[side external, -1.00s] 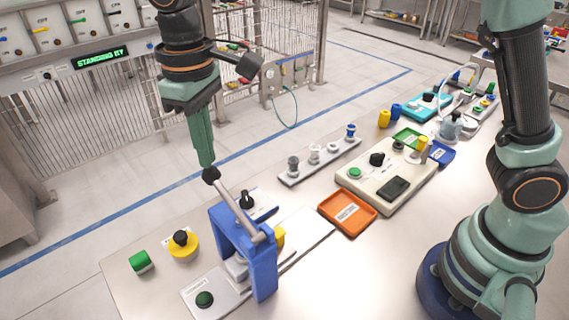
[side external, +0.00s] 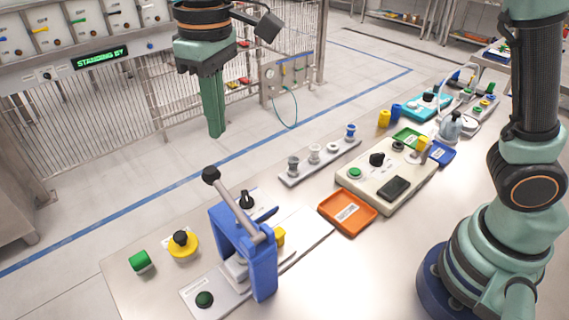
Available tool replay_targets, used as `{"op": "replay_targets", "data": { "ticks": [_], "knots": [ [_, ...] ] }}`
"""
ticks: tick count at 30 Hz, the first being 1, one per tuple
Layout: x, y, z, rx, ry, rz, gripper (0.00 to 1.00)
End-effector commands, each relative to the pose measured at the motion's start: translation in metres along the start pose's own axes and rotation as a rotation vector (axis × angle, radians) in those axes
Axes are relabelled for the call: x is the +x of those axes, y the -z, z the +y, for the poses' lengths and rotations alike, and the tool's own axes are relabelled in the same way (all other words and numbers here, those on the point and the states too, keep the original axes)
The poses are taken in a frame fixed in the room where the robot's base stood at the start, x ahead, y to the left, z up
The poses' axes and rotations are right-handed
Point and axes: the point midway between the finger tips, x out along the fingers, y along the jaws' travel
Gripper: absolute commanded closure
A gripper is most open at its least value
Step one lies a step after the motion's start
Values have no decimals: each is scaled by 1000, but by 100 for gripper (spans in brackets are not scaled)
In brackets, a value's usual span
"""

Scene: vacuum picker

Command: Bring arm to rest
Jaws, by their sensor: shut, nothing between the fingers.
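My gripper (side external: 216,134) hangs in the upper left of the side external view, pointing down. Its green fingers are together and nothing is between them. It is in the air, apart from the blue lever press (side external: 265,275), whose grey lever ends in a black knob (side external: 211,174). The lever slants up to the left. A yellow block (side external: 279,236) shows partly behind the press frame.
A wire fence (side external: 205,120) stands behind. The table front is clear.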

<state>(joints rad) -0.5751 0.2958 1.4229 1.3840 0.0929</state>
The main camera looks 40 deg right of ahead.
Motion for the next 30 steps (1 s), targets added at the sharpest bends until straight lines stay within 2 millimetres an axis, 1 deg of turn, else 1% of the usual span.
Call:
{"op": "replay_targets", "data": {
  "ticks": [1,6,9,11,15,18,22,25,30],
  "knots": [
    [-8,-8,16,30,1,27,100],
    [-22,-43,67,132,-6,123,100],
    [-25,-67,93,191,-16,179,100],
    [-25,-83,107,226,-24,213,100],
    [-21,-120,135,309,-50,292,100],
    [-14,-146,151,363,-73,345,100],
    [-3,-173,164,421,-102,400,100],
    [5,-186,170,450,-119,427,100],
    [11,-195,174,469,-132,446,100]
  ]
}}
